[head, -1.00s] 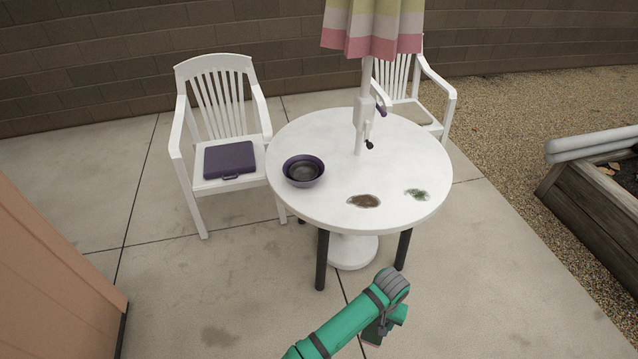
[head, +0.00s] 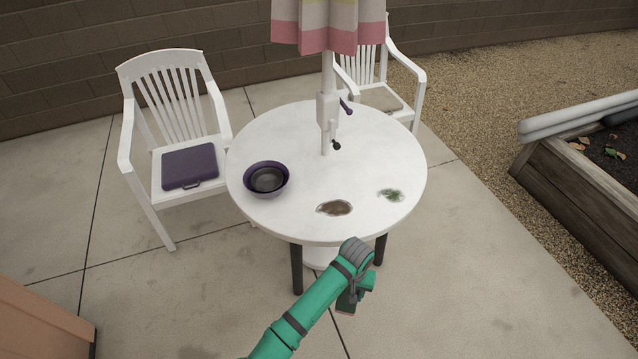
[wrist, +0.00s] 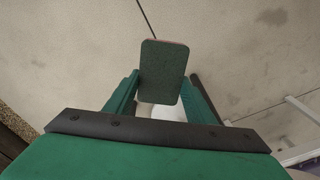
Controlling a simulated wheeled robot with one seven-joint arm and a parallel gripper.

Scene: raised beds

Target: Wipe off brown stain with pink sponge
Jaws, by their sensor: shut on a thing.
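The brown stain (head: 334,208) is an oval patch near the front edge of the round white table (head: 290,222). My gripper (wrist: 161,92) is shut on a flat rectangular block, the sponge (wrist: 165,70), whose dark green face shows in the wrist view. Its pink part is barely visible there. In the head view my gripper (head: 356,290) hangs in front of the table's near edge, below the stain in the picture and apart from it.
A green stain (head: 390,195) lies right of the brown one. Nested bowls (head: 266,179) stand on the table's left side. An umbrella pole (head: 327,100) rises from the middle. White chairs (head: 165,95) stand behind and left. A wooden raised bed (head: 570,185) is at right.

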